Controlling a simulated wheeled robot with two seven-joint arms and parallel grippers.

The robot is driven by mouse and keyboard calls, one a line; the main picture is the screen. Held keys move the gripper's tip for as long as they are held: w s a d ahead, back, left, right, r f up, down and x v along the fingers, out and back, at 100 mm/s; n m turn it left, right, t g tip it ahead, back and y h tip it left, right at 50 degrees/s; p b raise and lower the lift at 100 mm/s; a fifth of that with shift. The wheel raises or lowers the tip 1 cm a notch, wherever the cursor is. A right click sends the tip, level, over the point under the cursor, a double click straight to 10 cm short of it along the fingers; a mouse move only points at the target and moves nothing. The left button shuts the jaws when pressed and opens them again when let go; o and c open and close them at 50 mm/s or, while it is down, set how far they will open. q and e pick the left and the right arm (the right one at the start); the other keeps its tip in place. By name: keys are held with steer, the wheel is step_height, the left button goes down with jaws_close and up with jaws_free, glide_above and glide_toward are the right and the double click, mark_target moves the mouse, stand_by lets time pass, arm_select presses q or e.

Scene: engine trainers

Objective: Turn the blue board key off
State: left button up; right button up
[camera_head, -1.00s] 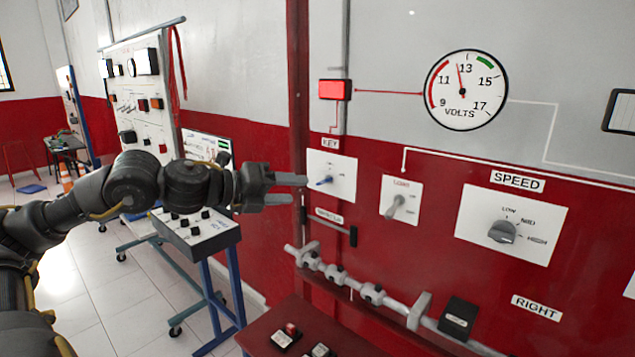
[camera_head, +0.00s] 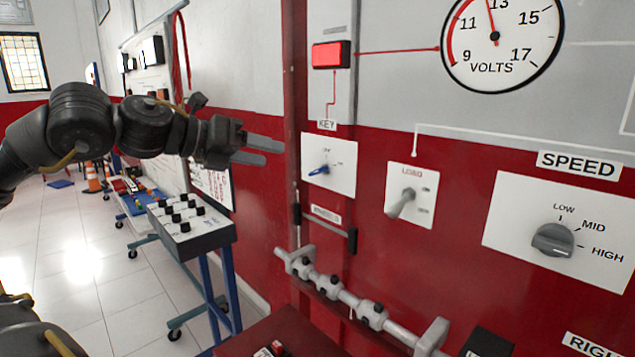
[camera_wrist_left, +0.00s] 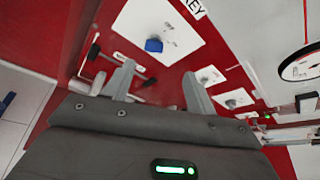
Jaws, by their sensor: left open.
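The blue key (camera_head: 319,170) sits on a white plate (camera_head: 343,165) under the KEY label on the red and grey board. The key's handle points to the lower left. It also shows in the left wrist view (camera_wrist_left: 154,45), beyond my fingers. My left gripper (camera_head: 268,151) is open and empty, up and to the left of the key in the head view, apart from it. In the left wrist view its two fingertips (camera_wrist_left: 158,72) frame the lower part of the key's plate. My right gripper is not in view.
Right of the key are the LOAD toggle (camera_head: 401,204) and the SPEED knob (camera_head: 553,240). A red lamp (camera_head: 331,55) and a volts gauge (camera_head: 495,35) are above. A metal rail (camera_head: 345,297) juts out below. A blue-legged stand (camera_head: 190,240) is at left.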

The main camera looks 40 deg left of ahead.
mark_target(320, 171)
arm_select(q)
steer(key=shift+a+f+p+x, duration=0.1)
steer(key=shift+f+p+x, duration=0.1)
steer(key=shift+p+x, duration=1.5)
steer(key=shift+a+f+p+x, duration=0.2)
steer(key=shift+p+x, duration=0.7)
steer(key=shift+x, duration=1.45)
steer(key=shift+a+f+p+x, duration=0.1)
steer(key=shift+f+p+x, duration=0.1)
steer(key=shift+p+x, duration=1.5)
arm_select(e)
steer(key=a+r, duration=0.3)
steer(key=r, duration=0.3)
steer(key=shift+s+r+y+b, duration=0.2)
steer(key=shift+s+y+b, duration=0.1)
steer(key=shift+b, duration=0.1)
arm_select(q)
steer(key=shift+w+d+f, duration=0.1)
steer(key=shift+w+d, duration=0.05)
steer(key=shift+w, duration=0.05)
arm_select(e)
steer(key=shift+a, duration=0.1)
